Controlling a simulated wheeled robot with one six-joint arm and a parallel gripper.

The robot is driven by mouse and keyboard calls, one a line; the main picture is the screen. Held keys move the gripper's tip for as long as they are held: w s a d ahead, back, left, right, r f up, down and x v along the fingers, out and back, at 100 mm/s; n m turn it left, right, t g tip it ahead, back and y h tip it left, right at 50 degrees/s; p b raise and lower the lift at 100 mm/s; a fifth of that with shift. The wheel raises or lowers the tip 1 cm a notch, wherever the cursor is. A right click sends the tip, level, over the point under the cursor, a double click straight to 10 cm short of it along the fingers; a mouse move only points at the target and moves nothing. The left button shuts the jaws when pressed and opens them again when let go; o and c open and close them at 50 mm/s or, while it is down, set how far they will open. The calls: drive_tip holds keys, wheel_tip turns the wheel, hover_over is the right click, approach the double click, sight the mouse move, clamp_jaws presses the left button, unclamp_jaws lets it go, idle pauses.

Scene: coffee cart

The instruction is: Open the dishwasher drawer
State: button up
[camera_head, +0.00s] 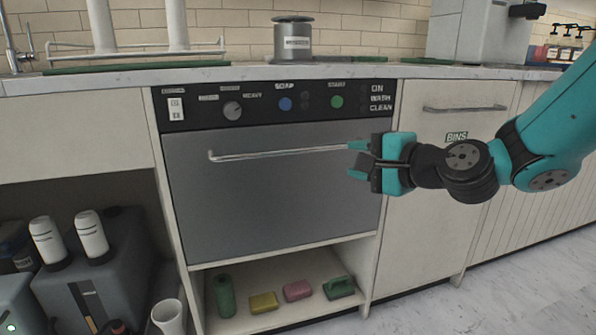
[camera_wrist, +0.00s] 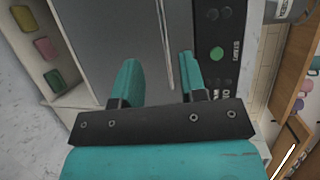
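The dishwasher drawer (camera_head: 265,195) is a grey front panel below a black control strip (camera_head: 265,103), and it looks shut. Its silver bar handle (camera_head: 270,154) runs across the upper part of the panel. My gripper (camera_head: 355,158) is at the right end of the handle, coming from the right. In the wrist view my gripper (camera_wrist: 160,80) has its two teal fingers apart. The handle (camera_wrist: 163,45) shows there as a thin bar between the fingers' lines, beyond the tips. The fingers do not look closed on it. The handle's right end is hidden by my gripper in the head view.
A shelf (camera_head: 275,285) under the dishwasher holds a green roll, sponges and a brush. A cabinet marked BINS (camera_head: 430,190) stands to the right. Dark containers (camera_head: 90,270) and a white cup (camera_head: 168,316) are at the lower left. The floor (camera_head: 520,285) at right is clear.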

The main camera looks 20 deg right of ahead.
sight(300, 151)
drive_tip(key=p+x, duration=0.8)
drive_tip(key=x, duration=0.9)
drive_tip(key=shift+w+f, duration=0.1)
drive_tip(key=shift+w, duration=0.05)
clamp_jaws()
